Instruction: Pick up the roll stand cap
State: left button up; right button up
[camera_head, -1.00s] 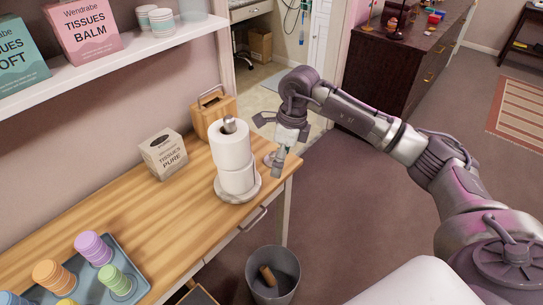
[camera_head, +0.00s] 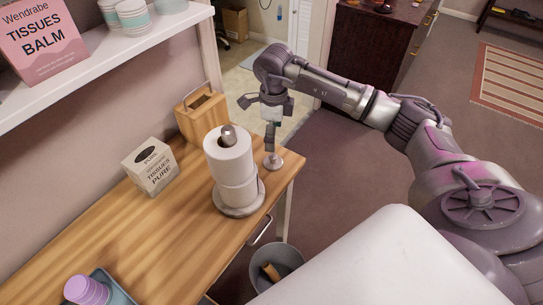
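A small silvery round cap with a raised middle (camera_head: 273,161) lies on the wooden tabletop near its right corner. It looks like the roll stand cap. The roll stand (camera_head: 240,209) stands left of it, upright, with two stacked white paper rolls (camera_head: 229,155) on it. The bare metal rod end (camera_head: 228,136) shows at the top. My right gripper (camera_head: 270,149) points down just above the cap, its fingertips close to the cap's raised middle. Whether they touch it or how far apart they are, I cannot tell. My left gripper is out of view.
A tissue box (camera_head: 151,167) and a wooden box with a handle (camera_head: 202,113) stand behind the rolls. A tray with a purple stack of cups (camera_head: 87,290) is at lower left. A grey bin (camera_head: 277,272) stands below the table edge. A shelf (camera_head: 110,62) overhangs at upper left.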

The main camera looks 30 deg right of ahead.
send_over(273, 156)
notch_tip(273, 156, down, 4)
jog(key=shift+w+f, duration=0.1)
jog(key=shift+f, duration=0.15)
notch_tip(273, 156, down, 4)
jog(key=shift+f+p, duration=0.1)
jog(key=shift+p, duration=0.6)
jog(key=shift+f, duration=0.45)
jog(key=shift+c, duration=1.4)
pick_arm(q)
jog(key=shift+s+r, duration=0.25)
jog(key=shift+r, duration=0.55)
pick_arm(e)
grip_shut()
